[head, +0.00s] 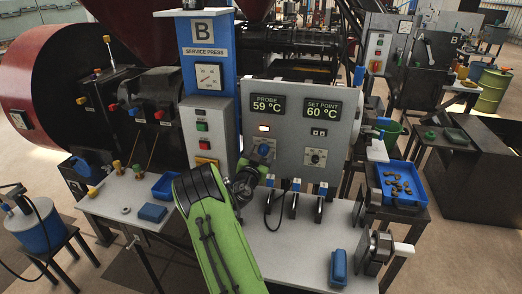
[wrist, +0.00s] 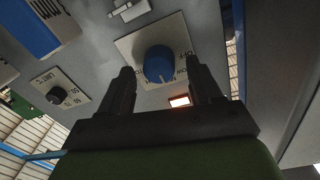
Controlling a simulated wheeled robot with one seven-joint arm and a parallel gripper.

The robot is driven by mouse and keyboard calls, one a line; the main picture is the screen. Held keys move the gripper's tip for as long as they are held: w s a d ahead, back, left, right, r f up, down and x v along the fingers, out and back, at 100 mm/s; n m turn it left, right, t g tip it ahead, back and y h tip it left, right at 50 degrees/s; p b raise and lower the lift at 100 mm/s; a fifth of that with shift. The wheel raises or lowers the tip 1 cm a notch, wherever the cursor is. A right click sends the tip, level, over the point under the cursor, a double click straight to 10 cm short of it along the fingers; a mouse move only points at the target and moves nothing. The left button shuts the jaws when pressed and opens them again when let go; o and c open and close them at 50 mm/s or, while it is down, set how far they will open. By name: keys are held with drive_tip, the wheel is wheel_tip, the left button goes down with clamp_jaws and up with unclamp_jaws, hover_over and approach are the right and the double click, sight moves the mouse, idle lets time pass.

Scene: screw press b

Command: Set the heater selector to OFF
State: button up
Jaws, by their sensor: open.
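The heater selector is a round blue knob (wrist: 158,64) on a pale square plate on the grey control panel (head: 290,105). In the head view the knob (head: 264,149) shows just past my gripper, partly covered. In the wrist view a pale mark on the knob points toward the lit lamp; the small lettering around it is tilted and hard to read. My gripper (wrist: 160,82) is open, with one dark finger on each side of the knob. I cannot tell whether the fingers touch it. The head view shows my gripper (head: 257,162) in front of the panel.
The lit orange lamp (head: 264,128) is above the knob. The displays read probe 59 °C (head: 267,105) and set point 60 °C (head: 322,108). A black selector (head: 315,157) is to the right. A switch box (head: 205,132) stands left; blue-topped clamps (head: 295,186) stand below.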

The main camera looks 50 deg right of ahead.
drive_tip(key=shift+d, duration=0.2)
drive_tip(key=c, duration=1)
drive_tip(key=shift+c, duration=0.2)
drive_tip(key=shift+n+b, duration=0.4)
drive_tip(key=n+b, duration=0.2)
drive_tip(key=shift+w+f+n, duration=0.1)
drive_tip(key=shift+f+n, duration=0.05)
drive_tip(key=shift+n, duration=0.25)
drive_tip(key=n+b, duration=0.2)
drive_tip(key=n, duration=0.2)
drive_tip(key=shift+n, duration=0.3)
drive_tip(key=n, duration=0.4)
drive_tip(key=shift+n+t, duration=0.3)
drive_tip(key=shift+t, duration=0.1)
drive_tip(key=shift+w+n+p, duration=0.1)
drive_tip(key=shift+n+p, duration=0.2)
drive_tip(key=shift+n, duration=1.4)
drive_tip(key=shift+a+n, duration=0.1)
drive_tip(key=shift+n, duration=0.2)
